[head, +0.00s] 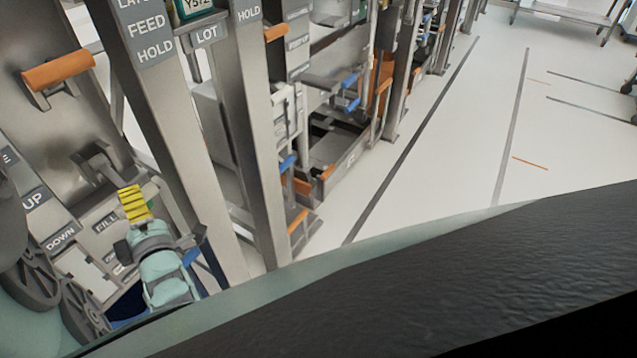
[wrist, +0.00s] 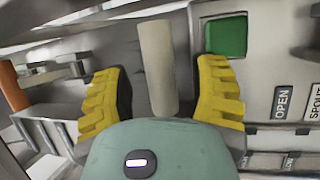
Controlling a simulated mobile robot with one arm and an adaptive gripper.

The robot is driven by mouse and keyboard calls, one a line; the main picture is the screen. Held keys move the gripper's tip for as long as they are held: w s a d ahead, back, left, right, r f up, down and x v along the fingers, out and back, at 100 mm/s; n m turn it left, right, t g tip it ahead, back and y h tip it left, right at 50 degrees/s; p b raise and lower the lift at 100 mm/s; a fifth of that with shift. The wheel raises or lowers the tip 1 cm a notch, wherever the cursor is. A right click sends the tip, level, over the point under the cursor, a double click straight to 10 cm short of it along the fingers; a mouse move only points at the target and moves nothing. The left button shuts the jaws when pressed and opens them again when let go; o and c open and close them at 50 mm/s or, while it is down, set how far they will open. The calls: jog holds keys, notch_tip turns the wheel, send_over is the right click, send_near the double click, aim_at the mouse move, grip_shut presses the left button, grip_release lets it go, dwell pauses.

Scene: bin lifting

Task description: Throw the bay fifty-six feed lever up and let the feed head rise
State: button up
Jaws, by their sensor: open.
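A plain grey bar (wrist: 157,65), which looks like a lever handle, stands upright in the wrist view. My gripper (wrist: 165,92) is open, with one yellow finger on each side of the bar. In the head view my gripper (head: 134,202) is at the lower left, in front of a steel panel. A steel bracket (head: 98,163) juts from that panel just above the fingers. UP (head: 35,200) and DOWN (head: 61,236) labels are on the panel to the left. I cannot read a bay number or see the feed head clearly.
An orange handle (head: 58,70) is at the upper left. Steel posts (head: 180,130) stand close right of my gripper. The white floor (head: 440,150) is clear farther right.

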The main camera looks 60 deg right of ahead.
jog(key=shift+w+d, duration=0.15)
jog(key=shift+w, duration=0.4)
jog(key=shift+s, duration=0.1)
grip_shut()
